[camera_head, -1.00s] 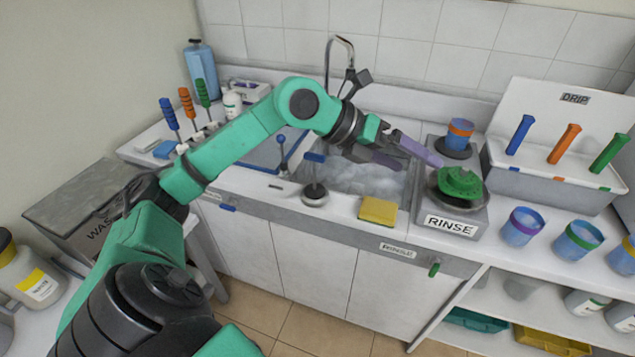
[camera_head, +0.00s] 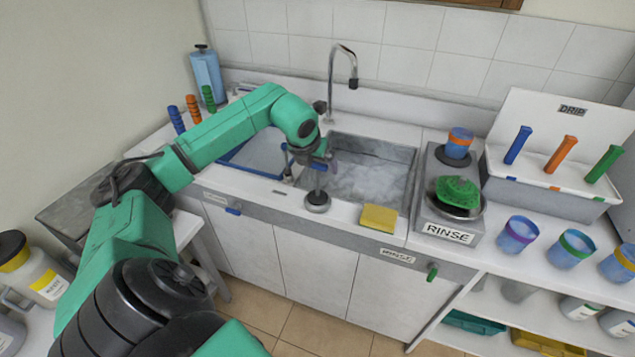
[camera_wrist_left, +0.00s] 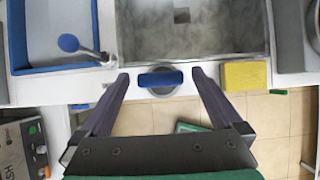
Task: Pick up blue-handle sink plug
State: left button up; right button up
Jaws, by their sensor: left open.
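The blue-handle sink plug stands upright on the counter's front ledge, in front of the sink. Its round metal base (camera_head: 317,201) shows in the head view, and the arm hides much of its handle. In the left wrist view its blue bar handle (camera_wrist_left: 160,79) lies crosswise over the round base. My left gripper (camera_head: 324,168) is just above the plug, pointing down. In the wrist view its two open fingers (camera_wrist_left: 160,75) lie either side of the handle, with a gap at each end. My right gripper is not in view.
The sink basin (camera_head: 408,168) with foamy water lies behind the plug. A yellow sponge (camera_head: 379,217) lies to its right on the ledge. A blue-rimmed basin (camera_wrist_left: 62,67) with a blue-knobbed lever (camera_wrist_left: 69,43) is to its left. A tap (camera_head: 333,75) stands behind.

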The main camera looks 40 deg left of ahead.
pick_arm(q)
jog(key=shift+w+a+f, duration=0.1)
jog(key=shift+w+f, duration=0.2)
jog(key=shift+f, duration=0.1)
jog(key=shift+w+f, duration=0.1)
jog(key=shift+f, duration=0.1)
grip_shut()
jog(key=shift+r, duration=0.1)
notch_tip(320, 180, up, 6)
jog(key=shift+r+b, duration=0.1)
jog(key=shift+b, duration=0.7)
notch_tip(320, 180, up, 14)
jog(key=p, duration=0.1)
jog(key=shift+f, duration=0.2)
